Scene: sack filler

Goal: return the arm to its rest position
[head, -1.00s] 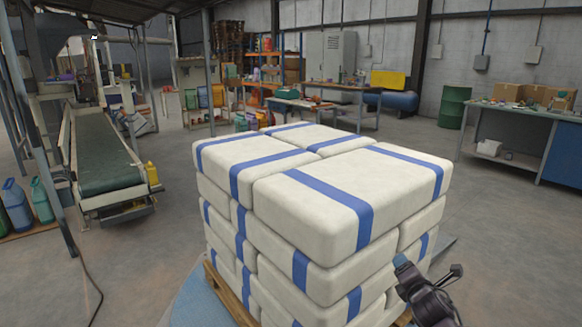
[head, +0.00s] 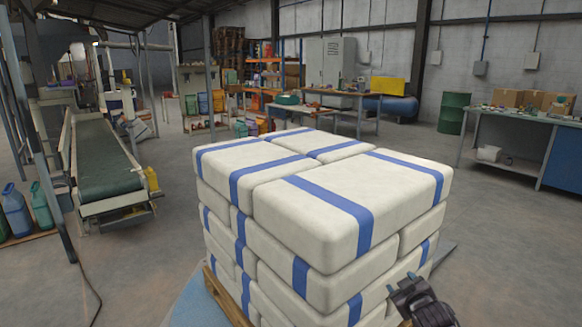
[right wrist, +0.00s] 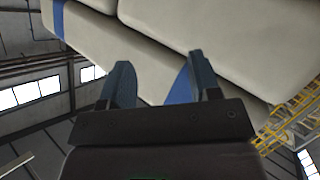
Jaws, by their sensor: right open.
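My right gripper (head: 400,284) shows at the lower right of the head view, beside the right side of the stacked sacks. In the right wrist view my right gripper (right wrist: 160,82) has its two blue-grey fingers spread apart with nothing between them. White sacks with blue bands (head: 340,205) stand in a stack several layers high on a wooden pallet (head: 228,300). Sacks (right wrist: 235,40) also fill the upper part of the right wrist view, behind the fingers. I cannot tell how close the fingertips are to the sacks. My left gripper is not in view.
A conveyor (head: 105,165) with a green belt stands at the left. Jugs (head: 20,210) stand at the far left edge. A workbench (head: 520,135) and a green drum (head: 453,110) are at the right. Open floor lies between the stack and the workbench.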

